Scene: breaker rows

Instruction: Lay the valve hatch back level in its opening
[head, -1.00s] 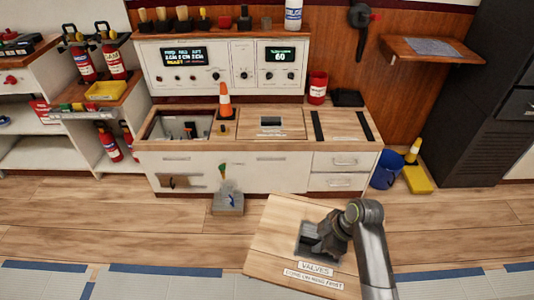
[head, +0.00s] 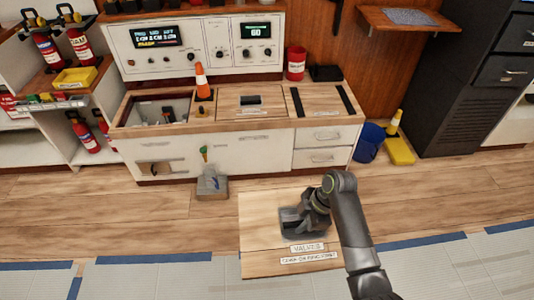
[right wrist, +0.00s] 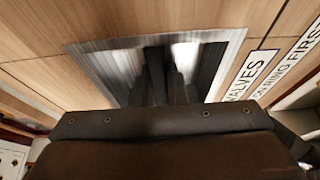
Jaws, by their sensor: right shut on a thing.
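The valve hatch (head: 262,258) is a square wooden panel with a "VALVES" label, in the lower middle of the head view. My right gripper (head: 295,222) is shut on its recessed metal handle plate, and the hatch hangs in front of the counter. In the right wrist view the fingers (right wrist: 172,85) reach into the metal plate (right wrist: 105,62) of the hatch. The opening (head: 155,112) is the dark rectangular hole at the left of the counter top, with pipes or valves inside. My left gripper is not in view.
A grey block with a green-topped item (head: 211,187) stands on the floor before the counter. A blue bucket (head: 369,143) is at right.

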